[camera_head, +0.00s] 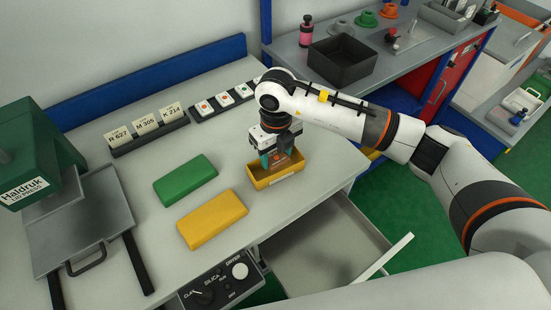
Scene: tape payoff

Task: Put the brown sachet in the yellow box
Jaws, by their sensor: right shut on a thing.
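The yellow box (262,182) is a small open-topped box with a pale label on its front wall, standing on the light grey bench near its right front edge. My right gripper (281,160) points down over the box, its teal fingertips at about the height of the rim. It is shut on the brown sachet (281,164), which shows as a small brownish patch between the fingers, partly hidden by them. I cannot tell whether the sachet touches the box floor. My left gripper is not in view.
A green block (185,180) and a yellow block (212,218) lie left of the box. A green press (40,150) stands far left. Card holders (148,138) line the back. An open drawer (325,245) juts out below the bench front. A black tray (342,62) stands behind.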

